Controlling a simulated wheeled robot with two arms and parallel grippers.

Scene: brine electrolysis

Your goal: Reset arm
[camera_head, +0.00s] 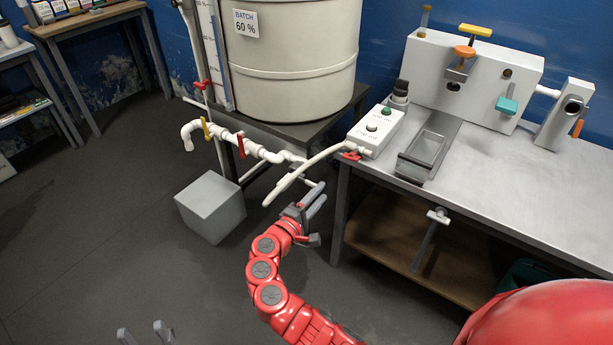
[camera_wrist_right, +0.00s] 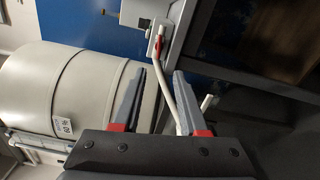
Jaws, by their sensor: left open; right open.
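My right gripper (camera_head: 312,212) is at the end of the red arm, in front of the steel bench and beside the pipework. In the right wrist view its two grey fingers (camera_wrist_right: 160,76) stand apart. A white curved hose (camera_wrist_right: 172,85) shows between and beyond them in that view, and I cannot tell whether it touches them. The hose also shows in the head view (camera_head: 297,176), just above the gripper. My left gripper (camera_head: 144,334) shows only as two separated grey fingertips at the bottom edge of the head view, with nothing visible between them.
A large cream tank (camera_head: 290,70) marked "BATCH 60 %" stands behind valved white pipes (camera_head: 225,137). A grey block (camera_head: 211,207) sits on the floor. The steel bench (camera_head: 480,175) at right holds a control box (camera_head: 376,131) and a metal tray (camera_head: 425,150).

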